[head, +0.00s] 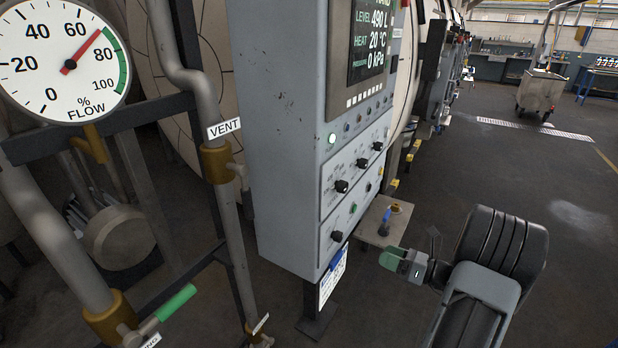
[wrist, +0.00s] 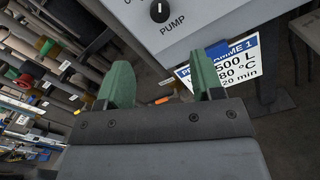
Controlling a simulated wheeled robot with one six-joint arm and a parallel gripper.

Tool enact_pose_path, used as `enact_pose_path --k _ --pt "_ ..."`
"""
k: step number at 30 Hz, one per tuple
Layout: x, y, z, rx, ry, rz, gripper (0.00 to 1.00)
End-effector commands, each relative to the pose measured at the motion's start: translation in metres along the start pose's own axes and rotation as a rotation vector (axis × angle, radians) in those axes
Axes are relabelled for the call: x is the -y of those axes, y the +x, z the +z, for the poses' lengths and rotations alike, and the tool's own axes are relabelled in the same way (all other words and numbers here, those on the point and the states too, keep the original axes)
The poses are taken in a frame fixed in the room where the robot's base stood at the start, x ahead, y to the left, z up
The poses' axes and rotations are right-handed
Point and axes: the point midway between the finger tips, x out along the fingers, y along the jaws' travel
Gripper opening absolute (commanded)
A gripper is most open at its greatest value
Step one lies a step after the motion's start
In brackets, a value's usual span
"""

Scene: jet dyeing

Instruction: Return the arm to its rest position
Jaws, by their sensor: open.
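My gripper (head: 393,260) is in front of the lower right edge of the grey control cabinet (head: 283,140) in the head view. In the wrist view my gripper (wrist: 163,76) has its two green fingers apart, with nothing between them. The cabinet's PUMP knob (wrist: 159,11) shows above the fingers, and a blue and white program card (wrist: 222,66) shows behind the right finger. My dark arm reaches in from the lower right of the head view. Part of the gripper is hidden by the arm's end.
A pipe labelled VENT (head: 224,129) and a green-handled valve (head: 176,302) stand left of the cabinet. A small stand (head: 370,237) with a blue-handled item is close behind my gripper. Open floor (head: 565,210) lies right.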

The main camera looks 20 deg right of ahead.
Motion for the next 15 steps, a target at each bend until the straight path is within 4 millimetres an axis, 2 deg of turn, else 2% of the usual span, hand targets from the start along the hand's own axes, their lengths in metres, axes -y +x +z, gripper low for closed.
enact_pose_path --k 5,8,9,11,15 --pt "0.003 0.0 -0.006 -0.036 -0.083 -0.013 0.61" --pt "-0.005 -0.002 -0.039 -0.183 -0.188 0.018 0.61" --pt "-0.012 -0.004 -0.052 -0.256 -0.242 0.045 0.61" --pt "-0.027 -0.006 -0.065 -0.381 -0.355 0.109 0.61" --pt "-0.075 -0.002 -0.084 -0.708 -0.715 0.382 0.61"
